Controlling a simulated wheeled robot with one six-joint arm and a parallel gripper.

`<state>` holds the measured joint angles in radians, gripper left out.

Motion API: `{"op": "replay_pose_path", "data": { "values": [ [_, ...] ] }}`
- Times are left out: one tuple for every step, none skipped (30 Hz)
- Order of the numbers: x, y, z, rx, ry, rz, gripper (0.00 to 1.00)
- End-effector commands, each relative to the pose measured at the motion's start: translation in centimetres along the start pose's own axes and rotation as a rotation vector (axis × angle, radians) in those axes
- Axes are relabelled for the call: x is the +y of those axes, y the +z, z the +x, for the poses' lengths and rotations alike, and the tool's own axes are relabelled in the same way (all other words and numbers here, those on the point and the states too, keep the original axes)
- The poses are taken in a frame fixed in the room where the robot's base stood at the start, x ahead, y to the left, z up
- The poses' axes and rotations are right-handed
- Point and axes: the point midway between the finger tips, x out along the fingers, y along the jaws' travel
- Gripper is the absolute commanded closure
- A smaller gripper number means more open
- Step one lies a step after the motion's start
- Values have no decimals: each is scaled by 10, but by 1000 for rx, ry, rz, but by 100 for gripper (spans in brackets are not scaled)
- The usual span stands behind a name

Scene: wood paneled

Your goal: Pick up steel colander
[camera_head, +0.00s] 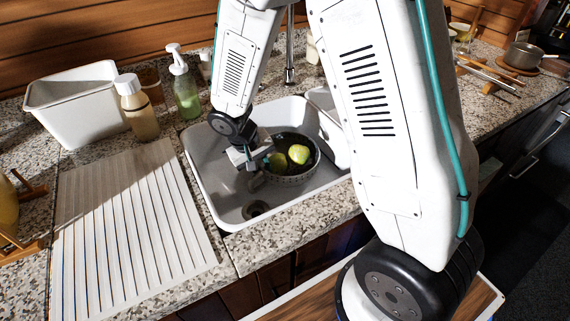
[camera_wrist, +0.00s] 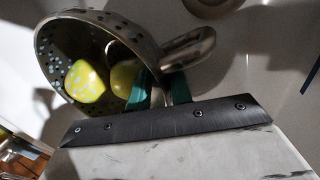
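The steel colander (camera_head: 291,181) sits in the sink basin (camera_head: 222,190), toward its right side. It holds two yellow-green fruits (camera_head: 298,153). In the wrist view the perforated colander (camera_wrist: 62,42) fills the upper left, with its loop handle (camera_wrist: 190,46) at its right. My gripper (camera_head: 262,163) points down at the colander's left edge. In the wrist view its teal fingers (camera_wrist: 160,90) stand apart, one on the bowl's inner side and one by the handle, with the rim between them. Whether both fingers touch the metal is hard to see.
A ribbed drainboard (camera_head: 130,225) lies left of the sink. A white tub (camera_head: 78,108), a tan bottle (camera_head: 137,110) and a green soap bottle (camera_head: 186,92) stand behind it. The faucet (camera_head: 290,60) rises behind the sink. A saucepan (camera_head: 524,55) sits far right.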

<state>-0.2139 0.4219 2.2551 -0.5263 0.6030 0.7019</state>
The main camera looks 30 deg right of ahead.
Motion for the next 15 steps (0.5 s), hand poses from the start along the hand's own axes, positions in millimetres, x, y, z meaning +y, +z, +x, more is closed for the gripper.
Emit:
{"op": "replay_pose_path", "data": {
  "values": [
    [0,0,1,1,0,0,79],
    [0,0,1,1,0,0,79],
    [0,0,0,1,0,0,79],
    [0,0,0,1,0,0,79],
    [0,0,0,1,0,0,79],
    [0,0,0,1,0,0,81],
    [0,0,0,1,0,0,90],
    [0,0,0,1,0,0,98],
    [0,0,0,1,0,0,100],
    [0,0,0,1,0,0,100],
    [0,0,0,1,0,0,100],
    [0,0,0,1,0,-1,100],
    [0,0,0,1,0,-1,100],
    [0,0,0,1,0,-1,100],
    [0,0,0,1,0,-1,100]
  ]
}}
